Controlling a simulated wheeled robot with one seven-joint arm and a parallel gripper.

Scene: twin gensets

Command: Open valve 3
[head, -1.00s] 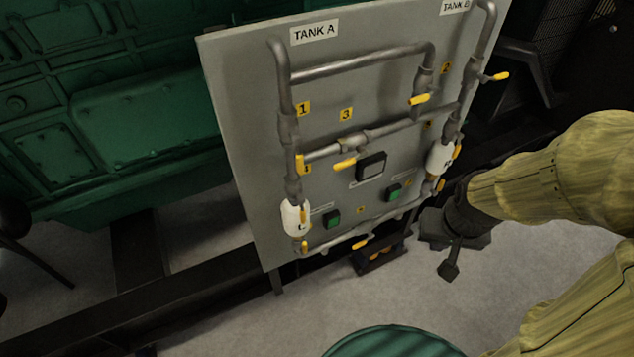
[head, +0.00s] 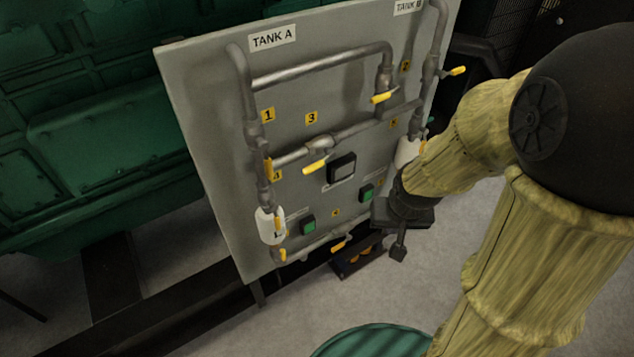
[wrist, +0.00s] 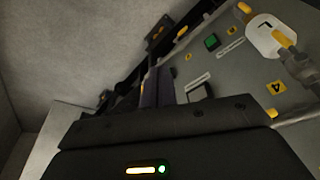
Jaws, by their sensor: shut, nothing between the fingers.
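Valve 3 (head: 318,143) sits on a grey pipe on the grey panel, below the yellow label 3 (head: 311,118). My gripper (head: 398,252) is at the panel's lower right, right of and below valve 3, apart from the lever. Its fingers point down in the head view and are shut and empty. In the wrist view the shut fingers (wrist: 160,88) show before the panel.
Other yellow levers are close by: valve 2's (head: 381,97), one at the left pipe (head: 268,168) and one at the bottom (head: 339,244). A display box (head: 341,168) and green buttons (head: 308,224) sit below valve 3. The green genset (head: 100,130) stands behind.

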